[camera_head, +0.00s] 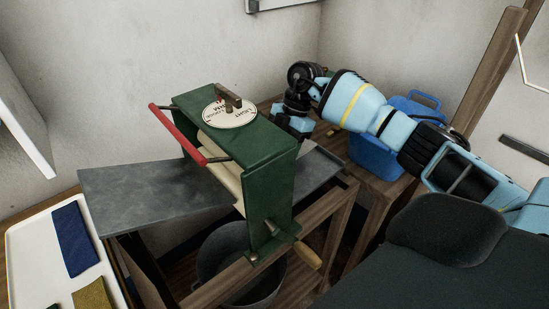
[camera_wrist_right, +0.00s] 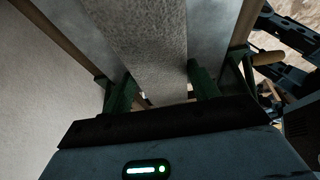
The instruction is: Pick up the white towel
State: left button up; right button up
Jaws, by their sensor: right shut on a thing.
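A pale, textured strip, the white towel (camera_wrist_right: 155,45), runs down from the top of the right wrist view between two green posts. My right gripper (camera_head: 293,121) is behind the right side of the green wringer (camera_head: 268,165), low over the far end of the grey board (camera_head: 130,190). It is shut on the towel; the wringer and the gripper body hide the fingertips and the grip point. My left gripper is not in view.
The wringer has a red-handled lever (camera_head: 177,132) and a wooden crank handle (camera_head: 308,257). A grey tub (camera_head: 240,265) stands under it. A blue container (camera_head: 375,155) is behind my right arm. A white tray (camera_head: 35,265) at left holds blue and olive cloths.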

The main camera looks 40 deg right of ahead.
jog(key=d+b, duration=0.1)
jog(key=d, duration=0.3)
jog(key=d+b, duration=0.1)
jog(key=d, duration=0.4)
jog(key=w+d+b, duration=0.1)
jog(key=d, duration=0.3)
jog(key=shift+w+d+f, duration=0.1)
jog(key=shift+d+f, duration=0.1)
jog(key=shift+d, duration=0.2)
jog(key=shift+d+r+b, duration=0.1)
jog(key=shift+d+b, duration=0.25)
jog(key=shift+d, duration=0.65)
